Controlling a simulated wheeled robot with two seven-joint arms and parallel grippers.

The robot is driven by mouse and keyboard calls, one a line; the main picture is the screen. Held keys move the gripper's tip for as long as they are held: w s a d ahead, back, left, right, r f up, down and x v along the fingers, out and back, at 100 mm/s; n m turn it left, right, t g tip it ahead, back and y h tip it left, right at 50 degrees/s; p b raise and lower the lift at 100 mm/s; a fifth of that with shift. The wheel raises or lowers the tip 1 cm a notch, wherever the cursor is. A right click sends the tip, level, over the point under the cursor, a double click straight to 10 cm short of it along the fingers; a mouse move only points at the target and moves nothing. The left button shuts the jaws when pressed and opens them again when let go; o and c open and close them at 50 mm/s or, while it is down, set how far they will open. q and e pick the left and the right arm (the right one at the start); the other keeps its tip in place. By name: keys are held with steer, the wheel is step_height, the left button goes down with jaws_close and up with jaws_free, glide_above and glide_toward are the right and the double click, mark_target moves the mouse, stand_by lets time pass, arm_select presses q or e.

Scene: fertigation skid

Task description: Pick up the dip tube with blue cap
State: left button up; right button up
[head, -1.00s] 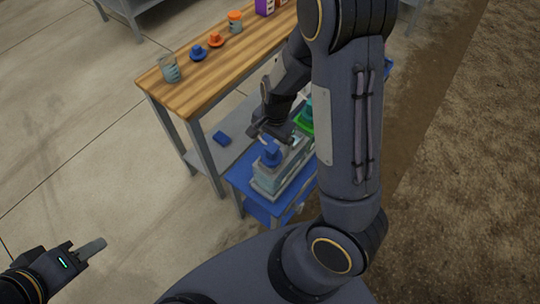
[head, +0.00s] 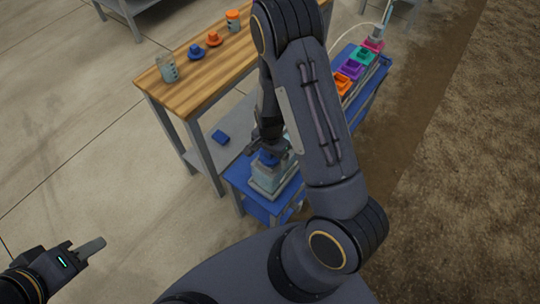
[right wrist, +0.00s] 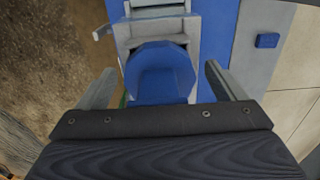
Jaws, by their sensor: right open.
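The blue cap (head: 268,158) of the dip tube sits on a pale container (head: 270,182) at the near end of the blue bench (head: 238,172). In the right wrist view the blue cap (right wrist: 160,75) lies between the spread fingers of my right gripper (right wrist: 160,70), with a gap on each side. In the head view my right gripper (head: 266,146) is right over the cap and partly covers it. The tube below the cap is hidden. My left gripper (head: 84,250) is low at the left, far from the bench; its finger opening is unclear.
A wooden table (head: 200,80) beside the bench holds a clear cup (head: 167,69), a blue cap (head: 195,51), an orange cap (head: 213,39) and an orange-lidded jar (head: 233,21). A blue block (head: 220,137) lies on its lower shelf. Orange (head: 341,84) and other coloured units line the bench's far end.

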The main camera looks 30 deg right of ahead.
steer(key=shift+c, duration=0.2)
steer(key=c, duration=1.1)
